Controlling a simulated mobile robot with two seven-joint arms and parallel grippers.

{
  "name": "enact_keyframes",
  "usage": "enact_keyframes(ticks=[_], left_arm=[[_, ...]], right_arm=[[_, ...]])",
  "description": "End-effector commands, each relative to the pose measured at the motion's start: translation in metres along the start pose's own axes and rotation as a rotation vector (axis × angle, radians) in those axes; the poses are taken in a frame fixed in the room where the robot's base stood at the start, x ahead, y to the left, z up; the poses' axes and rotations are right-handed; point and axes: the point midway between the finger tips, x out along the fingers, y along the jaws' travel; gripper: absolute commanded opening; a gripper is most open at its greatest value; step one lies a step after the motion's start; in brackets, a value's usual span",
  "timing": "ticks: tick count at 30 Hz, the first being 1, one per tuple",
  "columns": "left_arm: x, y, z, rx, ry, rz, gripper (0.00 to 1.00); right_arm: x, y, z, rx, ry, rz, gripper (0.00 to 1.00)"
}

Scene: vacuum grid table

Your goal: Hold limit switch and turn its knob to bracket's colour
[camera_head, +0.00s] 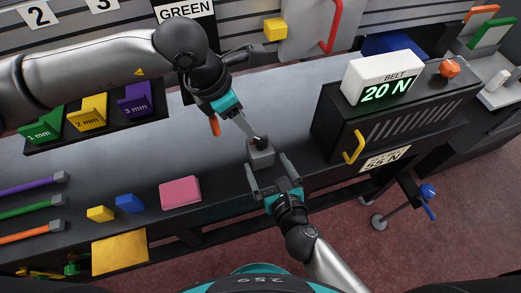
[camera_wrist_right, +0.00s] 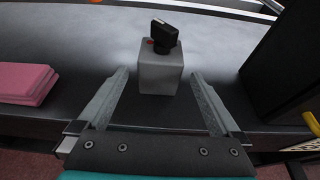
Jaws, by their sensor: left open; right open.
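The limit switch is a small grey box (camera_head: 261,157) with a black knob (camera_head: 261,142) on top, standing on the dark table edge. In the right wrist view the grey box (camera_wrist_right: 160,72) and tilted black knob (camera_wrist_right: 164,34) show, with a pale mark and a small reddish spot at the knob. My right gripper (camera_head: 267,167) is open, its fingers pointing at the box, one towards each side and apart from it. My left gripper (camera_head: 256,138) is open, seen nearly edge-on, its fingertips close to the knob; contact cannot be told. I cannot identify the bracket for certain.
A black machine (camera_head: 385,125) with a 20 N display stands right of the switch. A pink block (camera_head: 180,192) lies to the left. An orange piece (camera_head: 214,125) shows beside my left gripper. A GREEN sign (camera_head: 185,10) and yellow block (camera_head: 275,28) are at the back.

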Motion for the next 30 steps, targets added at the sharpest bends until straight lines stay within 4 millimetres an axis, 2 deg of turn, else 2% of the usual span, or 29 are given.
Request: enact_keyframes(ticks=[1, 6, 12, 18, 26, 30], left_arm=[[0.000, 0.000, 0.000, 0.000, 0.000, 0.000, 0.50], [0.000, 0.000, 0.000, 0.000, 0.000, 0.000, 0.50], [0.000, 0.000, 0.000, 0.000, 0.000, 0.000, 0.50], [0.000, 0.000, 0.000, 0.000, 0.000, 0.000, 0.50], [0.000, 0.000, 0.000, 0.000, 0.000, 0.000, 0.50], [0.000, 0.000, 0.000, 0.000, 0.000, 0.000, 0.50]], right_arm=[[0.010, 0.000, 0.001, 0.000, -0.002, 0.000, 1.00], [0.036, 0.000, 0.001, 0.000, -0.001, -0.001, 1.00], [0.055, 0.000, 0.001, -0.001, -0.001, -0.001, 1.00], [0.063, 0.000, 0.001, 0.000, -0.001, 0.000, 1.00], [0.063, 0.000, 0.001, 0.000, -0.001, 0.000, 1.00], [0.063, 0.000, 0.000, -0.001, -0.001, 0.000, 0.84]])
